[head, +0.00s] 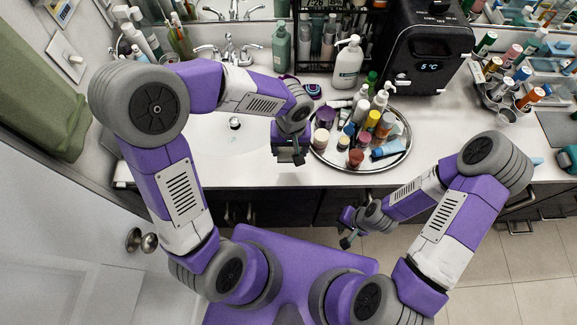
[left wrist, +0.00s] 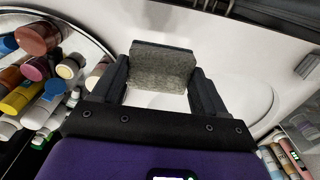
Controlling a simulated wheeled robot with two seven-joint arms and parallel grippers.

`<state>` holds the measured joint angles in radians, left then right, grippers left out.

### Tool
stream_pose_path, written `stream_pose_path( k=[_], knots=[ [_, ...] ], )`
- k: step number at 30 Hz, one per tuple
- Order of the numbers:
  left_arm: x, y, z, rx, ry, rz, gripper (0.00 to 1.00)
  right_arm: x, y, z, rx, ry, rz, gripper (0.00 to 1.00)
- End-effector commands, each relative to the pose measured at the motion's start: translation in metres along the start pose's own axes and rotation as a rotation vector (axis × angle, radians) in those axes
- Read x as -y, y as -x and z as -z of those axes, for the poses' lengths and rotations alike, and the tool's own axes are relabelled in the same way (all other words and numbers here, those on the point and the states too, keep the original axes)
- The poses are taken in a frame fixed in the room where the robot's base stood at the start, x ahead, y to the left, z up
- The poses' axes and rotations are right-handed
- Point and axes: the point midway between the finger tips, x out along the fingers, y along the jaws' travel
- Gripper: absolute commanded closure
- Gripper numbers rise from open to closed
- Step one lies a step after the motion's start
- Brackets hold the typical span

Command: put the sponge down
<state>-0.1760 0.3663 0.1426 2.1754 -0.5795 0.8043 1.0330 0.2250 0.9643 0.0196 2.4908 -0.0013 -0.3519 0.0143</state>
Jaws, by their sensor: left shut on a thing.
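The sponge (left wrist: 162,68) is a grey block with a dark upper face. In the left wrist view it sits between the two fingers of my left gripper (left wrist: 160,82), which is shut on it. In the head view my left gripper (head: 291,156) is above the front part of the white counter (head: 240,172), just left of the round tray. The sponge is hardly distinguishable there. My right gripper (head: 348,241) hangs low in front of the cabinets, away from the counter; its jaws are too small to read.
The round silver tray (head: 398,160), crowded with bottles and jars, stands close right of my left gripper. The sink basin with its faucet (head: 228,50) lies to the left. A white pump bottle (head: 347,63) and black appliance (head: 428,45) stand behind. The counter's front strip is bare.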

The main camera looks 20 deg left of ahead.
Motion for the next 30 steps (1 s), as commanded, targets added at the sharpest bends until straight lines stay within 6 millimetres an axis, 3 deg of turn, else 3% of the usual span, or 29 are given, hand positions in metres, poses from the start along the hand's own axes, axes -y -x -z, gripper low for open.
stream_pose_path(
  k=[6, 14, 20, 30],
  knots=[
    [-0.001, -0.042, -0.003, 0.005, 0.010, 0.005, 0.55, -0.003, -0.009, 0.000, 0.000, 0.000, 0.000, 1.00],
    [-0.001, -0.065, -0.003, 0.003, 0.009, 0.003, 0.55, -0.005, -0.013, 0.001, 0.000, 0.000, 0.000, 1.00],
    [-0.001, -0.093, -0.004, 0.004, 0.009, 0.004, 0.55, -0.007, -0.019, 0.001, 0.000, 0.000, 0.000, 1.00],
    [-0.002, -0.097, -0.003, 0.000, 0.009, 0.001, 0.55, -0.008, -0.021, 0.001, 0.000, 0.000, 0.000, 1.00]
  ],
)
